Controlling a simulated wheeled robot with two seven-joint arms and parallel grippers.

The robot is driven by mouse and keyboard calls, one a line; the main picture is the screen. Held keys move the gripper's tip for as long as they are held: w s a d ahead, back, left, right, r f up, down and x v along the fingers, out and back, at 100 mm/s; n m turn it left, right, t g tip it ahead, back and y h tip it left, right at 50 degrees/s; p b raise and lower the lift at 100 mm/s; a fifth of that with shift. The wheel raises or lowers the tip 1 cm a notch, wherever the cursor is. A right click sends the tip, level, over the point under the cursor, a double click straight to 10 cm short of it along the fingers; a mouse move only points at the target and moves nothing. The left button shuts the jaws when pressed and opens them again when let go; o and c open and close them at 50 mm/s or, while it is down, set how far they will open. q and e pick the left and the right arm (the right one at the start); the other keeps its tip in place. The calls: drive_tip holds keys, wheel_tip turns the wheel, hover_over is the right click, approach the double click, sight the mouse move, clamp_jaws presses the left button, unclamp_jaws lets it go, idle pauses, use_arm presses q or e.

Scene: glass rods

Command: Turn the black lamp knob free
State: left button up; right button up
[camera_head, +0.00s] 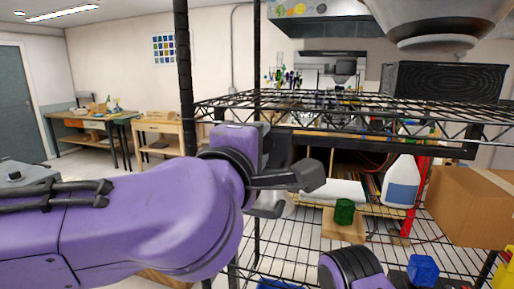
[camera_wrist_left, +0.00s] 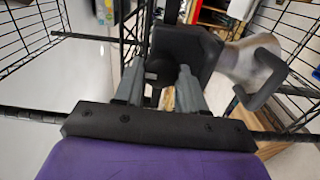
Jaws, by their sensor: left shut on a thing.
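My left arm comes in from the left in the head view, its wrist beside a black lamp bracket (camera_head: 290,178) at the shelf's edge. In the left wrist view my left gripper (camera_wrist_left: 159,88) has its two grey fingers on either side of the small round black knob (camera_wrist_left: 158,71), shut on it. The black lamp body (camera_wrist_left: 187,50) stands right behind the knob, with a pale lamp head (camera_wrist_left: 236,62) and a black bracket to its right. The knob and fingertips are hidden behind my wrist in the head view.
A dark post (camera_head: 184,80) stands left of the shelf.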

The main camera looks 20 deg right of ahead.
idle(0.3)
use_arm(q)
drive_tip(key=o, duration=1.1)
drive_tip(key=shift+c, duration=0.2)
